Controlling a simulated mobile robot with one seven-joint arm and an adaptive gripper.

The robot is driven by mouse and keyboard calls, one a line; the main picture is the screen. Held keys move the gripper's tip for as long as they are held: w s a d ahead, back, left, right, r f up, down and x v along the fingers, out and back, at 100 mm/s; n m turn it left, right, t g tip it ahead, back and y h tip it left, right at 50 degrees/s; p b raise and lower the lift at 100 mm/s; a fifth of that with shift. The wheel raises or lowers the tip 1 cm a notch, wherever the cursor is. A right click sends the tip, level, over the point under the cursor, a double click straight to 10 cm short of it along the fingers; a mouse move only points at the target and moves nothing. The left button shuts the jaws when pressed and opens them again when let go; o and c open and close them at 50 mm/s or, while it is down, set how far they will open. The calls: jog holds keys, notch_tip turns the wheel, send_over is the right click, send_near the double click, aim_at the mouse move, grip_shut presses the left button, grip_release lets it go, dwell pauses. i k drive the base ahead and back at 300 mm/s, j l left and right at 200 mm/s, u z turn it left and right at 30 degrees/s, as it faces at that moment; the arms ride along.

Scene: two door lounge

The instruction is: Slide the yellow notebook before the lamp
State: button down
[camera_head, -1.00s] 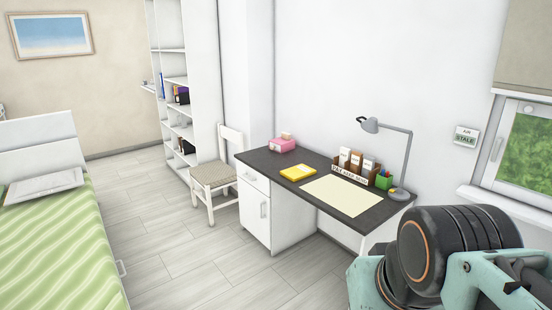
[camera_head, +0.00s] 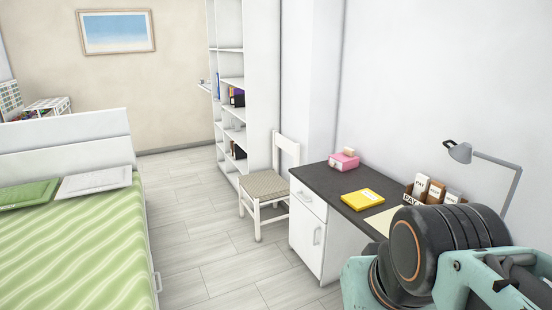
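The yellow notebook (camera_head: 363,200) lies flat on the dark top of the desk (camera_head: 336,183), near its front edge. The grey desk lamp (camera_head: 460,152) stands at the right end of the desk. Its head and bent arm show, while its base is hidden behind my arm. My arm fills the lower right of the view, in front of the right part of the desk. My gripper's fingers are not in view.
A pink tissue box (camera_head: 344,162) sits at the desk's far left corner. A wooden letter holder (camera_head: 431,190) and a pale desk mat (camera_head: 384,219) are partly hidden by my arm. A white chair (camera_head: 266,190) stands left of the desk. A bed (camera_head: 70,250) is at left, with clear floor between.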

aim_at(359, 201)
jog(key=i+j, duration=0.1)
jog(key=i, duration=2.25)
jog(key=i+z, duration=0.3)
jog(key=i, duration=0.2)
jog(key=i+j+z, duration=0.3)
jog(key=i, duration=0.15)
